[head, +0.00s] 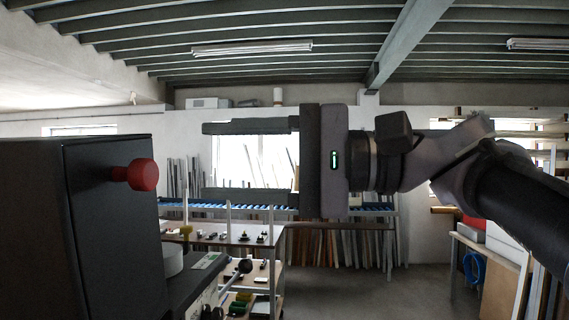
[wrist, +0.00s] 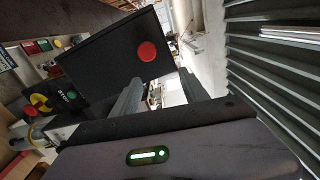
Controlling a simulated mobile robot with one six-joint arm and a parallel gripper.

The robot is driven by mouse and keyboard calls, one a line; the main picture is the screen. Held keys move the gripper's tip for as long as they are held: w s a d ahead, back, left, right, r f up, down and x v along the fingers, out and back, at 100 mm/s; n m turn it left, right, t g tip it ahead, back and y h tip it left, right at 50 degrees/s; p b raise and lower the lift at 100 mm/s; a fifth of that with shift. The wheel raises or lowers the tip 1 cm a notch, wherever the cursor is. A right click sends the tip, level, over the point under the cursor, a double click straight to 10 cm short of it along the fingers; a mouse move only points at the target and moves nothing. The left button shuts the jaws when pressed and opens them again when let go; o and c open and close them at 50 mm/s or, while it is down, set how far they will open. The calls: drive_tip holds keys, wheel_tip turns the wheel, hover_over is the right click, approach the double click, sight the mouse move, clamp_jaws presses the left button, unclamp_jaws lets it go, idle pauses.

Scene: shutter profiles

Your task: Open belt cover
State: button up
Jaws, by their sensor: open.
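The belt cover (head: 100,230) is a dark, box-like panel at the left of the head view, and it looks closed. A red round knob (head: 141,174) sticks out from its side. My gripper (head: 205,160) is open and empty, pointing left toward the knob, with one finger above the other. A gap shows between the fingertips and the knob. In the wrist view the cover (wrist: 105,65) lies ahead, and the red knob (wrist: 147,52) appears just beyond and between the fingertips (wrist: 160,77). Nothing hides the knob.
Below the cover's right side is a machine bed (head: 195,280) with a dark ball-ended lever (head: 245,266). The wrist view shows a green button (wrist: 71,94) and a yellow part (wrist: 40,103) at left. A workbench (head: 225,237) stands behind. Open floor (head: 340,285) lies at centre right.

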drive_tip(key=s+d+b, duration=0.1)
drive_tip(key=d, duration=1.1)
drive_tip(key=shift+s, duration=0.35)
drive_tip(key=shift+c, duration=0.2)
